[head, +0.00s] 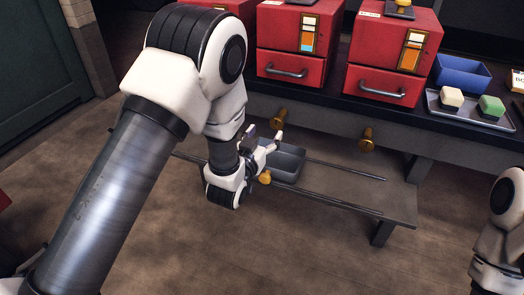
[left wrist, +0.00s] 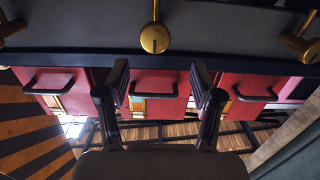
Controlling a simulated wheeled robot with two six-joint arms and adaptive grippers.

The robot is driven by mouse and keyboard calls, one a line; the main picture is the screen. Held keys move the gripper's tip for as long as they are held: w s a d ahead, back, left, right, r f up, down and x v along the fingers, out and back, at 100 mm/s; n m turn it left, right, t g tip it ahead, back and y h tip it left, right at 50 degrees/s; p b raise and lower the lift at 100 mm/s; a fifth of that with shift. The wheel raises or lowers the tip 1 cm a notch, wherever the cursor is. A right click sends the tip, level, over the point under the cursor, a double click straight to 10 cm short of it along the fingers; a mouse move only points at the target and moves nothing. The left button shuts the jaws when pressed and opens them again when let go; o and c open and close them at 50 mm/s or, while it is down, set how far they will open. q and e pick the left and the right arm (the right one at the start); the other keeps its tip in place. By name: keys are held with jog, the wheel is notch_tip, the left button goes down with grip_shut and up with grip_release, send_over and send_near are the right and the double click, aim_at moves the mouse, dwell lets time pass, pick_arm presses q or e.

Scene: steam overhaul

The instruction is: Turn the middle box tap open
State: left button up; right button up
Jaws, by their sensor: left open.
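My left gripper (head: 265,135) is open and empty, just below and in front of the tap. Its two fingers (left wrist: 158,80) point toward the bench front, apart from each other, with the tap beyond them. My right gripper is not in view; only part of my right arm shows.
The right box (head: 395,55) has its own brass tap (head: 367,138). My left arm covers much of the left box. A blue bin (head: 461,75) stands at the right.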

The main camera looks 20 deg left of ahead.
aim_at(276, 123)
pick_arm(q)
jog(key=shift+t, duration=0.3)
jog(key=w+b, duration=0.1)
jog(key=w, duration=0.1)
jog(key=w+b, duration=0.2)
jog(key=w, duration=0.1)
jog(key=w+d+f+b, duration=0.1)
jog(key=w, duration=0.1)
jog(key=shift+w+f, duration=0.1)
jog(key=shift+w, duration=0.5)
jog(key=c, duration=1.1)
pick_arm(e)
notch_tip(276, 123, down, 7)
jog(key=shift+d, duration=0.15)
